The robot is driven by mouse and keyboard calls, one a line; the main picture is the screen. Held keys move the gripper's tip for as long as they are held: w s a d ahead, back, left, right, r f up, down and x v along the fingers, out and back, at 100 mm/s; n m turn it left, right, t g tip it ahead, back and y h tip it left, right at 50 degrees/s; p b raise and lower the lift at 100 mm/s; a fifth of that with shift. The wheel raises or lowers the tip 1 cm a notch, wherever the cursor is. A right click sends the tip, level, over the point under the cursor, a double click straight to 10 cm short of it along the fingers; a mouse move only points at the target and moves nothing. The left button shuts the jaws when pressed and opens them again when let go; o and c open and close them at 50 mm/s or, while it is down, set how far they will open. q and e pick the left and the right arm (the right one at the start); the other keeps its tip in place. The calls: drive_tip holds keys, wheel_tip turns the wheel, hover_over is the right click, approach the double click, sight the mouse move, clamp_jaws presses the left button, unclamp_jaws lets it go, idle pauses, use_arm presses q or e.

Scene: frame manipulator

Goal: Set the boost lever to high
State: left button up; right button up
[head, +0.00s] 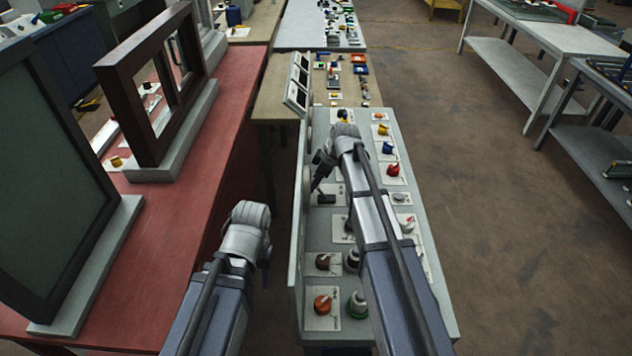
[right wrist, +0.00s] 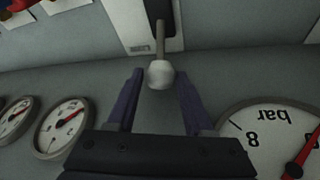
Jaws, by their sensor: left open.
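A lever with a pale round knob (right wrist: 160,74) on a thin metal rod shows in the right wrist view. Its rod comes out of a dark slot (right wrist: 163,20) on a white label plate (right wrist: 134,22). The open fingers of my right gripper (right wrist: 160,88) stand on either side of the knob, with gaps visible on both sides. In the head view my right gripper (head: 319,172) is over the left side of the control panel (head: 318,235). The lever's setting cannot be read. My left gripper (head: 265,275) is open, mostly hidden by its wrist, left of the panel.
Round gauges (right wrist: 66,128) and a large bar gauge (right wrist: 275,145) are close to my right gripper. Several knobs, including a red one (head: 393,169) and an orange one (head: 322,304), stand on the panel. A red table (head: 200,270) is left; open floor (head: 500,240) is right.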

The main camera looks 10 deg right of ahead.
clamp_jaws()
idle(1.2)
